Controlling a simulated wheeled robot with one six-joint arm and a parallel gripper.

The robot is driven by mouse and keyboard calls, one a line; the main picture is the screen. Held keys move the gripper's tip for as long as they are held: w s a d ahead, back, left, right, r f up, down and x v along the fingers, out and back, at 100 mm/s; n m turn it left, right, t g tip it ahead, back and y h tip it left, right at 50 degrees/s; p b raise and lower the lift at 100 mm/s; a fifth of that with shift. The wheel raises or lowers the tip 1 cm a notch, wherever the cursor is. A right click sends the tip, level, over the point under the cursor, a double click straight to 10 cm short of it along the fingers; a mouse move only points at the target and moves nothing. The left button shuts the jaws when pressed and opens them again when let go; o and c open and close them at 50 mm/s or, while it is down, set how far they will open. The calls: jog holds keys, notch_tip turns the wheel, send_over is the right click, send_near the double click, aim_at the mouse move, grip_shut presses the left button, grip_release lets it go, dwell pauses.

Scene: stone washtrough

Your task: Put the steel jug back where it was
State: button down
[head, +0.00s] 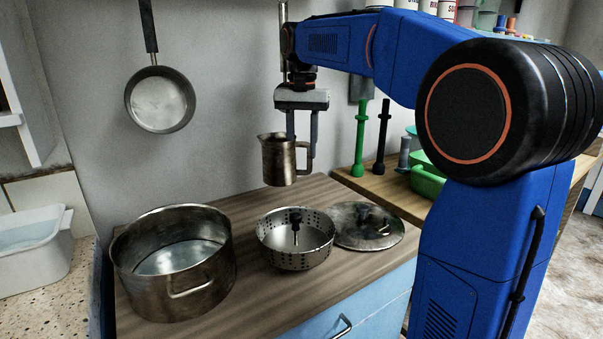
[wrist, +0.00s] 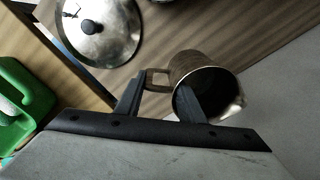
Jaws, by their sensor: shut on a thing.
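The steel jug (head: 278,160) is a brownish metal pitcher with a spout and a side handle. My gripper (head: 301,142) is shut on it from above at the handle side, and the jug hangs upright. In the head view it appears in front of the wall, seemingly above the back of the wooden worktop (head: 262,202). In the wrist view the jug (wrist: 222,88) shows its dark open mouth. One finger of my gripper (wrist: 162,90) is at the mouth and the other is beside the handle. The jug's exact height above the worktop is hard to tell.
On the worktop stand a large steel pot (head: 170,290), a perforated steamer basket (head: 296,258) and a round lid (head: 385,237). A pan (head: 160,100) hangs on the wall. Green and black upright items (head: 360,140) and a green tub (head: 428,180) stand to the right.

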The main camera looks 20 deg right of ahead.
notch_tip(320, 180, down, 8)
jog(key=shift+w+r, duration=0.15)
jog(key=shift+w, duration=0.05)
dwell(0.4)
jog(key=c, duration=1.2)
grip_release()
notch_tip(320, 180, up, 12)
jog(key=shift+s, duration=0.1)
